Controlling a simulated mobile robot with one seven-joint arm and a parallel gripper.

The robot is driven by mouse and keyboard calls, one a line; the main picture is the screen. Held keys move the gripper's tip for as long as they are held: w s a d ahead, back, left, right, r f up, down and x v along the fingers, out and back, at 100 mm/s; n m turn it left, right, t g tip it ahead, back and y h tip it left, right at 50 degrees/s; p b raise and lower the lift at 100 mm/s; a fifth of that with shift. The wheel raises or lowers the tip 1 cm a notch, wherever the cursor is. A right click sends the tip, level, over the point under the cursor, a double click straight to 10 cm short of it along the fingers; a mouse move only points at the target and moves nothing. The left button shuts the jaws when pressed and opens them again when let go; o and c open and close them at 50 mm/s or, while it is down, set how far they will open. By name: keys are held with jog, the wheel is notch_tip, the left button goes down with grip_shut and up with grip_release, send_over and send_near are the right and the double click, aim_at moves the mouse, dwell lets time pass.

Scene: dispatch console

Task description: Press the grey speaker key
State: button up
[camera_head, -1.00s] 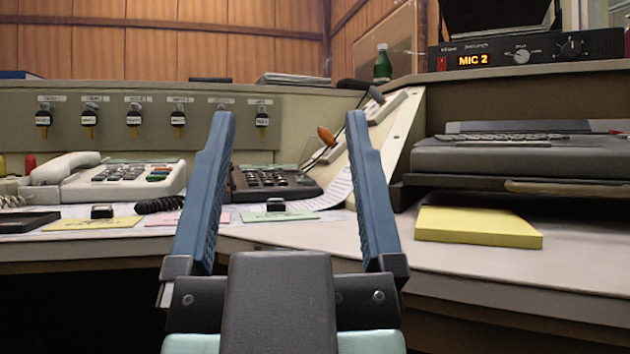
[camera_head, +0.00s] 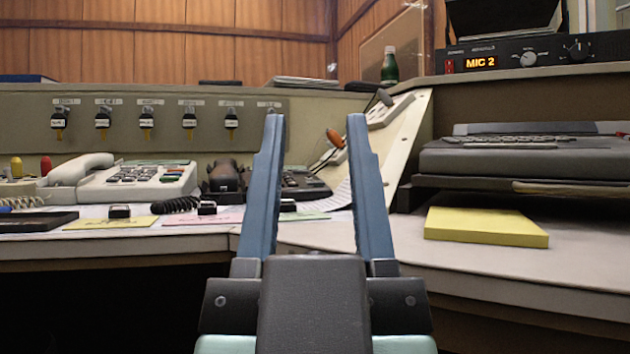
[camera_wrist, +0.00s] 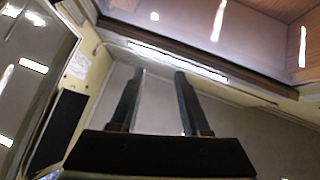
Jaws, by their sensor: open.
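My gripper (camera_head: 315,120) is open and empty, its two blue fingers pointing up and forward over the desk's front edge. They also show, dark, in the wrist view (camera_wrist: 160,73). A white telephone (camera_head: 135,182) with a handset on its left and grey and coloured keys sits to the left of my gripper. A dark telephone (camera_head: 303,184) lies behind the fingers and is partly hidden, with its black handset (camera_head: 222,180) left of them. The grey speaker key cannot be told apart on either phone. No key shows in the wrist view.
A yellow pad (camera_head: 486,227) and a grey keyboard machine (camera_head: 515,160) stand on the right. A panel with hanging keys (camera_head: 146,120) is at the back. Small black blocks and coloured papers (camera_head: 110,222) lie along the desk's front. A green bottle (camera_head: 389,66) stands on the ledge.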

grip_shut()
dwell(1.3)
